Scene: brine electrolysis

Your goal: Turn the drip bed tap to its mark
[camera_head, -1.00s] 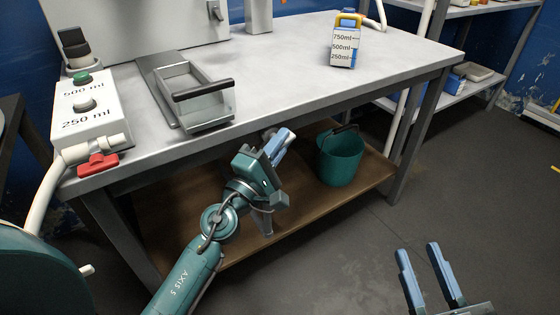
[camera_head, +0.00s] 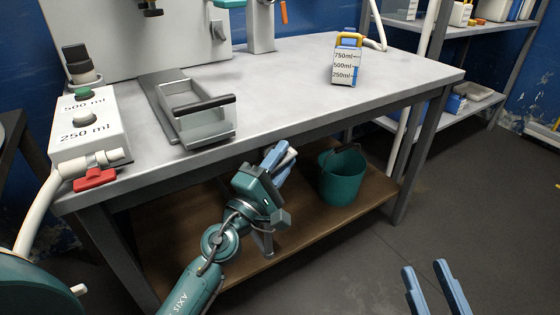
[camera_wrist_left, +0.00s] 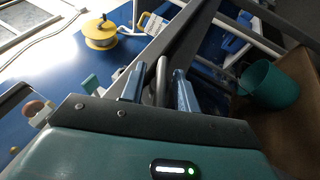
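A red tap handle (camera_head: 96,179) sits on a white pipe fitting at the front of the white box (camera_head: 88,140) marked 500 ml and 250 ml, on the left of the bench. An orange lever (camera_head: 284,12) hangs at the top edge, partly cut off. The frames do not show which one is the drip bed tap. My left gripper (camera_head: 279,158) is in front of the bench edge, right of and apart from the red tap. Its blue fingers stand apart in the left wrist view (camera_wrist_left: 158,88). My right gripper (camera_head: 431,290) is open at the bottom right, its base cut off.
A metal tray (camera_head: 207,122) with a dark handle stands on the bench (camera_head: 290,75). A green bucket (camera_head: 341,178) is on the wooden lower shelf. The floor (camera_head: 470,210) at right is clear.

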